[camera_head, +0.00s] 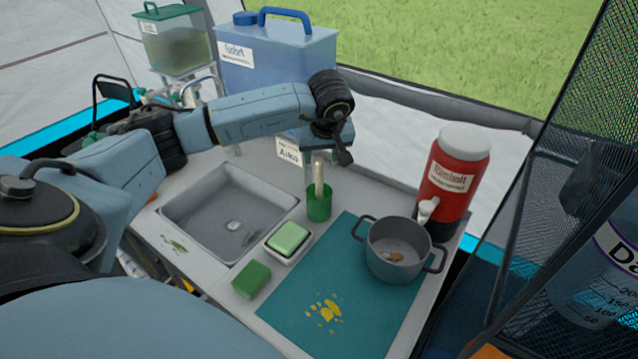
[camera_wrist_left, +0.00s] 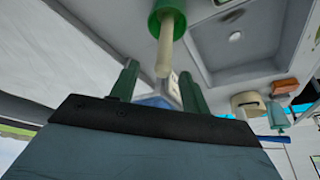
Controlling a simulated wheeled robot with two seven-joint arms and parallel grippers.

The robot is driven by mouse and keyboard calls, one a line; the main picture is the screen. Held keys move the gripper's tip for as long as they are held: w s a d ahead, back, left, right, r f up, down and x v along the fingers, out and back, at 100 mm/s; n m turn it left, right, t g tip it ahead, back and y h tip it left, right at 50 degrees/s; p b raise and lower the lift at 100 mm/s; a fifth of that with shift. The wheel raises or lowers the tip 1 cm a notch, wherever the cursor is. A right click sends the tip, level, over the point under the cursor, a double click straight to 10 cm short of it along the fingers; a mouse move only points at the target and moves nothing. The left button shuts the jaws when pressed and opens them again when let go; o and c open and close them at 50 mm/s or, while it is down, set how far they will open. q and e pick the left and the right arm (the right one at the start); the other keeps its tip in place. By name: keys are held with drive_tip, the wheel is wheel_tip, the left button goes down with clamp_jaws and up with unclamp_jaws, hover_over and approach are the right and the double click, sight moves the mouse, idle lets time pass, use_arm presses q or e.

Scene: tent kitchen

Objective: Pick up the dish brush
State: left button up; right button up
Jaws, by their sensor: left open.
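The dish brush shows as a pale, upright handle (camera_head: 319,178) standing in a green cup (camera_head: 319,207) on the counter between sink and teal mat. Its lower part is hidden in the cup. My left gripper (camera_head: 342,155) is above and slightly right of the handle in the head view. In the left wrist view, the gripper's two green fingers (camera_wrist_left: 160,72) are apart, with the handle (camera_wrist_left: 167,48) end appearing between them and the green cup (camera_wrist_left: 168,14) beyond. I cannot tell whether they touch the handle. My right gripper is not in view.
A sink (camera_head: 228,212) lies left of the cup. A soap dish (camera_head: 288,243) and green sponge (camera_head: 251,280) are in front. A grey pot (camera_head: 397,262) stands on the teal mat (camera_head: 290,312). A red dispenser (camera_head: 452,180) and blue water container (camera_head: 275,65) stand behind.

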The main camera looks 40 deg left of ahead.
sight(318, 169)
use_arm(q)
drive_tip(key=x, duration=0.6)
drive_tip(key=shift+s+f, duration=0.2)
drive_tip(key=shift+f, duration=0.15)
clamp_jaws()
drive_tip(key=shift+r, duration=0.1)
